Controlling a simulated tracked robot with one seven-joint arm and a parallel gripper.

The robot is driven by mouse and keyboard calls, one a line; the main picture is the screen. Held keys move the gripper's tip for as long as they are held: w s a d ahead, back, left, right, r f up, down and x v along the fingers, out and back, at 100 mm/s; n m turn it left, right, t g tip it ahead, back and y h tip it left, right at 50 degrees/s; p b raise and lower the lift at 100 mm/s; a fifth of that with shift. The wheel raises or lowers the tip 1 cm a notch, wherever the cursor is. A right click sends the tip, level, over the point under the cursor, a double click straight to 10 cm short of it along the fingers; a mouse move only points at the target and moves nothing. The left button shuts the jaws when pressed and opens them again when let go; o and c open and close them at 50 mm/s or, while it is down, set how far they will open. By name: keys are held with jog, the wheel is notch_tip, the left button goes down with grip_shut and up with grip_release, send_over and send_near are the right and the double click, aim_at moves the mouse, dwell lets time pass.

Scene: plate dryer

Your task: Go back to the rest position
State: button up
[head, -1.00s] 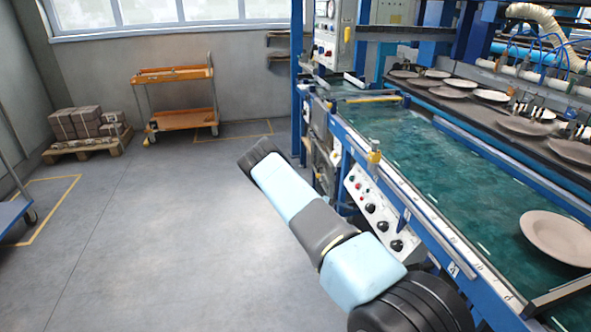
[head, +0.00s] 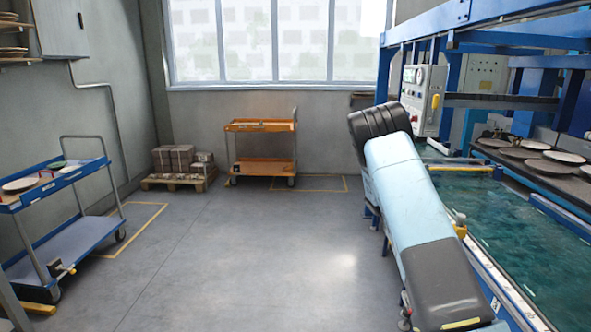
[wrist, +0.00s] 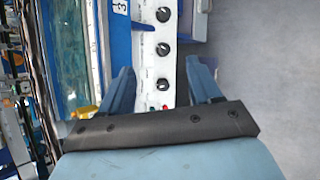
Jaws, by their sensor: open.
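My gripper (wrist: 160,88) shows in the wrist view with its two blue fingers spread apart and nothing between them. It points toward a white control panel (wrist: 174,18) with black knobs, on the side of the machine; I cannot tell the gap to it. In the head view my arm rises along the right side, beside the machine, and the gripper itself is out of that view.
The machine's green belt (head: 500,215) runs along the right, with plates (head: 530,153) behind it. A blue cart (head: 70,173) stands at left. An orange trolley (head: 262,125) and a pallet of boxes (head: 183,182) stand at the back. The middle floor is clear.

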jog(key=s+a+r+t+y, duration=0.25)
jog(key=s+r, duration=0.25)
jog(key=r, duration=0.3)
jog(key=s+a+r+t+y, duration=0.1)
jog(key=s+a+r, duration=0.25)
jog(key=r, duration=0.45)
jog(key=s+a+r+t+y, duration=0.25)
jog(key=s+r, duration=0.25)
jog(key=r, duration=0.3)
jog(key=s+a+r+t, duration=0.2)
jog(key=s+a+r, duration=0.2)
jog(key=s, duration=0.8)
jog(key=s+a+r+t+y, duration=0.1)
jog(key=s+a+r+t, duration=0.2)
jog(key=s, duration=0.9)
notch_tip(320, 180, up, 2)
jog(key=shift+s+a+r+t, duration=0.2)
jog(key=shift+a+t, duration=0.1)
jog(key=shift+a, duration=0.65)
jog(key=shift+c, duration=0.4)
